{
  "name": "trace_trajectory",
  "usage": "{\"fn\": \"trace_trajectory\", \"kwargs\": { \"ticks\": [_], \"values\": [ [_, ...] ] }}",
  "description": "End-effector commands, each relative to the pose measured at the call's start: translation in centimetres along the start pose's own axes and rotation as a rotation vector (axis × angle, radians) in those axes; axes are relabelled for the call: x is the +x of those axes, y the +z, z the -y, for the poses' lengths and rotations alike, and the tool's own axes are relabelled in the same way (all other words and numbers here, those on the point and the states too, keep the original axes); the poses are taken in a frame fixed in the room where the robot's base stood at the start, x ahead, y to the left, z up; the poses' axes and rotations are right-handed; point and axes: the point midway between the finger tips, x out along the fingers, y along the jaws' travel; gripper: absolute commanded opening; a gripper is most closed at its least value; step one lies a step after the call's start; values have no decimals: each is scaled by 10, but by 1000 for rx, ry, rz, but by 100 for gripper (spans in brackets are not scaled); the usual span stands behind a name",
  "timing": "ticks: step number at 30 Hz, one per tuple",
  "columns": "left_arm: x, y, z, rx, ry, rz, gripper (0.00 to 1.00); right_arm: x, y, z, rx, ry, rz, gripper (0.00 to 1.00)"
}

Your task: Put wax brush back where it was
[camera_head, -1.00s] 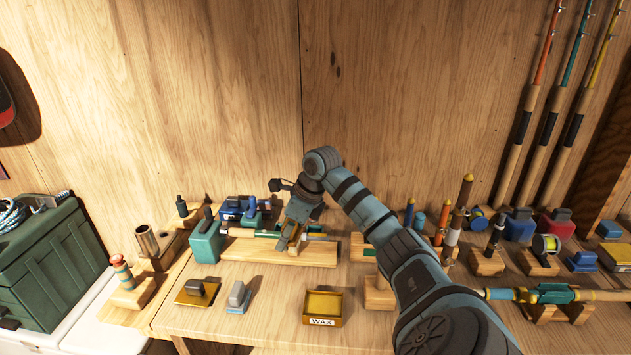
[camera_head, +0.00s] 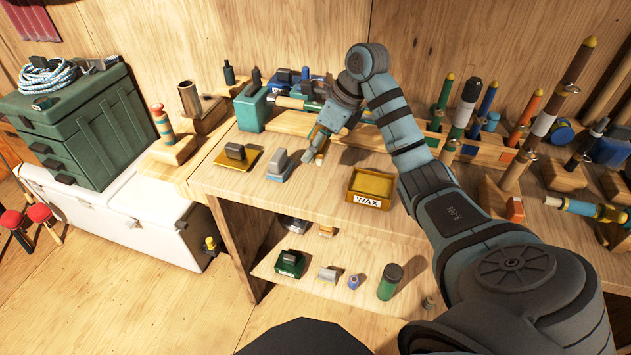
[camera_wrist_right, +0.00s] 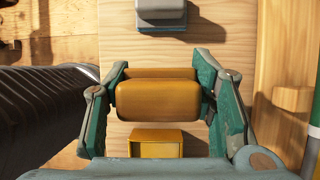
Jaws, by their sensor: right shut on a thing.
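My right gripper (camera_head: 314,148) is shut on the wax brush, whose orange-brown wooden body (camera_wrist_right: 158,99) lies crosswise between the fingers in the wrist view. In the head view the brush is small, with a light wooden end (camera_head: 319,158) showing below the fingers. Its bristles are not clear. The gripper is over the table, between a grey block on a blue base (camera_head: 280,167) and the yellow open box marked WAX (camera_head: 370,188). The box also shows in the wrist view (camera_wrist_right: 155,143), below the brush. Whether the brush touches the table, I cannot tell. My left gripper is not in view.
A long wooden rack (camera_head: 290,123) with a rod runs behind the gripper. A dark block on a yellow plate (camera_head: 237,160) stands to the left. Several upright floats and rods crowd the right. A lower shelf (camera_head: 340,285) holds small items.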

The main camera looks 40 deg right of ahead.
Motion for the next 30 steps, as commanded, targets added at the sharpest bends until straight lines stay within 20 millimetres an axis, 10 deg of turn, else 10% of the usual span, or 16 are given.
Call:
{"fn": "trace_trajectory", "kwargs": {
  "ticks": [12, 22, 23, 30],
  "values": [
    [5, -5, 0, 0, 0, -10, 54, 64, -30, 3, 1, -1, 1, 6],
    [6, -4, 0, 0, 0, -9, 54, 69, -32, 3, 0, -3, 3, 6],
    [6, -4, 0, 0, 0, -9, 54, 69, -32, 3, 0, -3, 3, 53],
    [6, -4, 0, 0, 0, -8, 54, 68, -32, 3, 0, -3, 3, 71]
  ]
}}
